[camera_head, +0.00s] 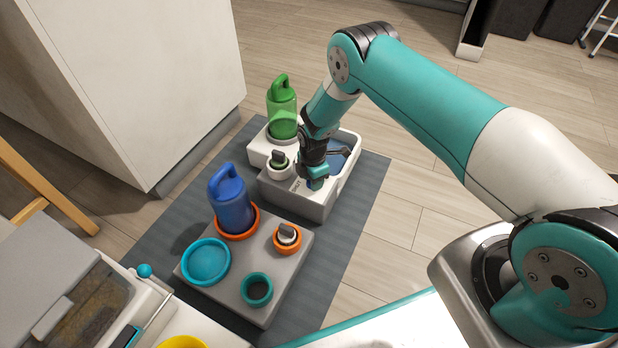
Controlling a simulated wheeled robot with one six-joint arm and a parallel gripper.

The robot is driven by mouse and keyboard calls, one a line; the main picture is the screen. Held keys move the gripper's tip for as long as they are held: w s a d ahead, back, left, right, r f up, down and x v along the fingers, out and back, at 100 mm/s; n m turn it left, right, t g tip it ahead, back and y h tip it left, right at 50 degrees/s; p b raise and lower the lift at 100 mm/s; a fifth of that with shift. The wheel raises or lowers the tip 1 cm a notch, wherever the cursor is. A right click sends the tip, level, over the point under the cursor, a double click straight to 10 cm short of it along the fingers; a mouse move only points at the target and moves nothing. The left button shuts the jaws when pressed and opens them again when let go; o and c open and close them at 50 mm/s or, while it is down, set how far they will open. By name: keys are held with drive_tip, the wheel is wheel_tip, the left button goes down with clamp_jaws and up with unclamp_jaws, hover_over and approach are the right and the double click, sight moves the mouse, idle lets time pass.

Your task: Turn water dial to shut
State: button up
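A dial with a grey handle in a white round collar (279,161) sits on the white fountain unit (313,206), in front of the green bottle (282,112). A second dial, with a grey handle in an orange ring (287,237), sits on the grey base (262,308), right of the blue bottle (232,200). No label tells which is the water dial. My gripper (317,182) points down at the white unit, right of its dial and apart from it in the picture. Its fingers are small and partly hidden, so their opening is unclear. It partly covers the blue basin (340,158).
A teal bowl (206,262) and a small teal cup (256,290) are on the grey base. Both units stand on a dark grey mat (352,215). A white cabinet (150,80) stands at left. A container with a teal-knobbed rod (145,270) is at lower left.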

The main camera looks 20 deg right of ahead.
drive_tip(key=shift+s+d+f+n, duration=0.1)
drive_tip(key=shift+d+n, duration=0.05)
drive_tip(key=shift+n, duration=0.4)
drive_tip(key=shift+s+d+n, duration=0.1)
drive_tip(key=shift+n, duration=0.45)
drive_tip(key=shift+a, duration=0.1)
drive_tip(key=o, duration=0.9)
drive_tip(key=shift+w, duration=0.15)
wheel_tip(320, 180, up, 18)
drive_tip(key=p, duration=0.8)
drive_tip(key=shift+f, duration=0.25)
drive_tip(key=shift+a, duration=0.1)
